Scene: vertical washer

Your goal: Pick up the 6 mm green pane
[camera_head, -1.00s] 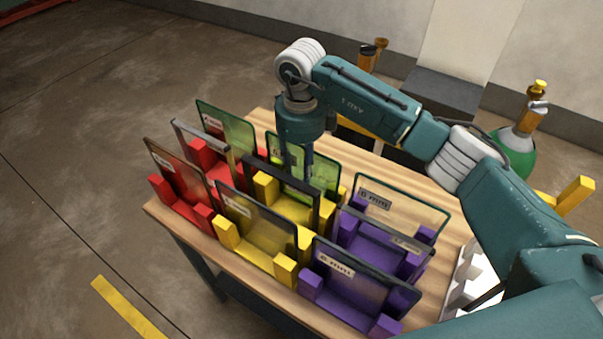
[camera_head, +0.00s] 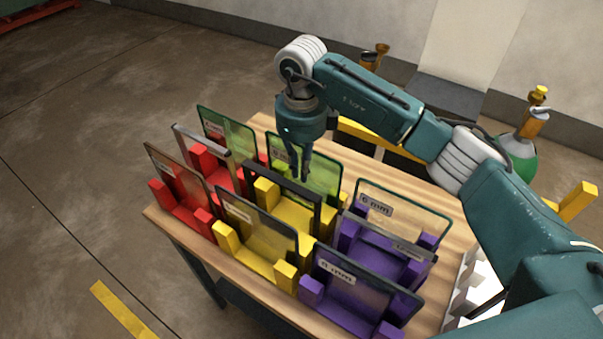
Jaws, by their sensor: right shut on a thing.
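A green-tinted pane (camera_head: 325,176) stands upright in the back of the middle, yellow rack. Its label is partly hidden and I cannot read it. My right gripper (camera_head: 300,174) points down at this pane and is shut on its upper part. A clear pane with a dark green rim and a "6 mm" label (camera_head: 376,205) stands at the back of the purple rack. Another green-tinted pane (camera_head: 232,135) stands at the back of the red rack; its label is too small to read. My left gripper is not in view.
A black-framed pane (camera_head: 270,178) stands close in front of my right gripper. Several other panes fill the red, yellow and purple racks (camera_head: 283,272) on the wooden table (camera_head: 262,122). A green gas cylinder (camera_head: 520,150) stands behind at the right.

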